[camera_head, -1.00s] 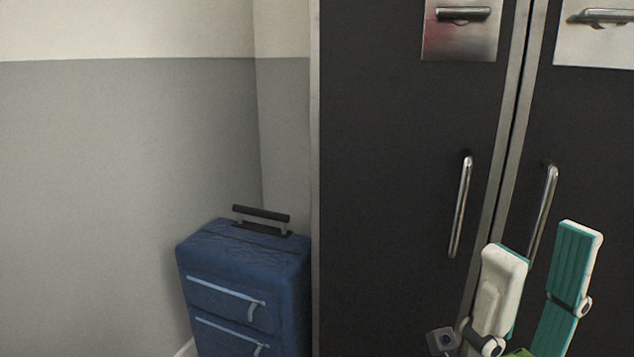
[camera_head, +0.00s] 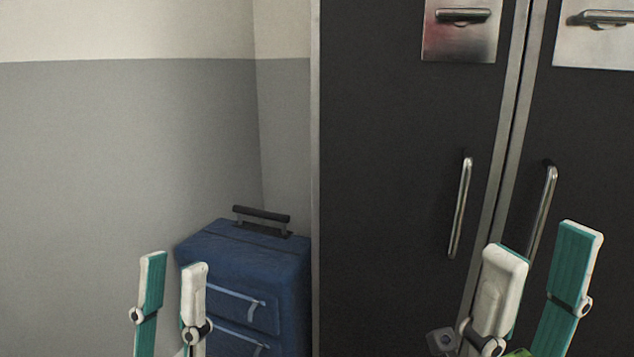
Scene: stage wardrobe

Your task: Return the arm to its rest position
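My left gripper (camera_head: 173,268) has come up at the bottom left. Its two white and teal fingers stand upright with a narrow gap between them, and nothing shows in the gap. It is in front of the left side of the blue suitcase. My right gripper (camera_head: 547,240) is at the bottom right, in front of the dark locker doors. The lower parts of both grippers and the arms are cut off by the bottom edge.
A blue suitcase (camera_head: 245,258) with a black top handle stands against the wall. A dark locker (camera_head: 400,130) with two doors fills the right side, with metal bar handles (camera_head: 461,207). The grey and cream wall (camera_head: 120,150) at the left is bare.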

